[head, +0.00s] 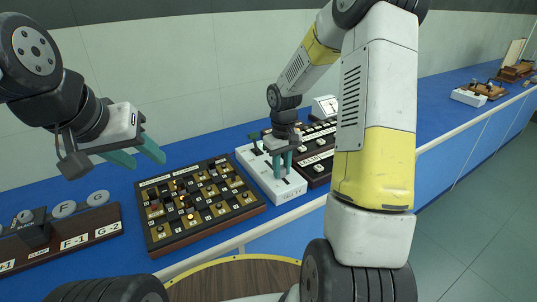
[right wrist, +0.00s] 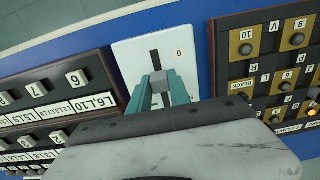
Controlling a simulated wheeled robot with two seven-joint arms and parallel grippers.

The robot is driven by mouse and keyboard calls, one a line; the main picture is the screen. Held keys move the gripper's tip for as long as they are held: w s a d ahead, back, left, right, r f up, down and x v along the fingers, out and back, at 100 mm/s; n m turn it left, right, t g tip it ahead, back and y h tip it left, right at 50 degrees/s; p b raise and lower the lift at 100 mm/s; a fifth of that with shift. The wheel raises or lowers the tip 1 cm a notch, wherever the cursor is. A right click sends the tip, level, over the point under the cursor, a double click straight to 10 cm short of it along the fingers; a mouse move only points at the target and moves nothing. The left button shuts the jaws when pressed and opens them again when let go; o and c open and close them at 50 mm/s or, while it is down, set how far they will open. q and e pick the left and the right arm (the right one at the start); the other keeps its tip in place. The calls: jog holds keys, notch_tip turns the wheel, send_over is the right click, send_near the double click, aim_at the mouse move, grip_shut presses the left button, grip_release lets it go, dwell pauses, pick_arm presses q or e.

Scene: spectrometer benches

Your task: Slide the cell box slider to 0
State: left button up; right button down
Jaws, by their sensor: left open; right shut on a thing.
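The cell box (head: 255,158) is a white box on the blue bench in the head view; its white top (right wrist: 187,55) with a dark slot and a "0" label also shows in the right wrist view. The slider knob (right wrist: 156,80) is a small grey block in line with the slot. My right gripper (right wrist: 159,92) is shut on this knob, with teal fingers on both sides. In the head view the right gripper (head: 280,174) reaches down onto the box. My left gripper (head: 142,155) is open and empty, in the air above the bench at the left.
A dark board (head: 158,238) with brass squares and knobs lies left of the cell box. Black panels with numbered keys (head: 318,170) stand close on its right. A rack (head: 105,232) with labelled discs is at far left. Bare blue bench lies behind the boards.

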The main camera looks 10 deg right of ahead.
aim_at(287, 183)
jog(key=shift+s+d, duration=0.3)
jog(key=shift+s, duration=0.5)
jog(key=shift+s+d, duration=0.3)
jog(key=shift+s, duration=0.45)
jog(key=c, duration=1.2)
grip_release()
jog(key=shift+s, duration=0.15)
jog(key=shift+r, duration=0.2)
notch_tip(287, 183, up, 7)
jog(key=shift+r, duration=0.2)
jog(key=shift+r, duration=0.1)
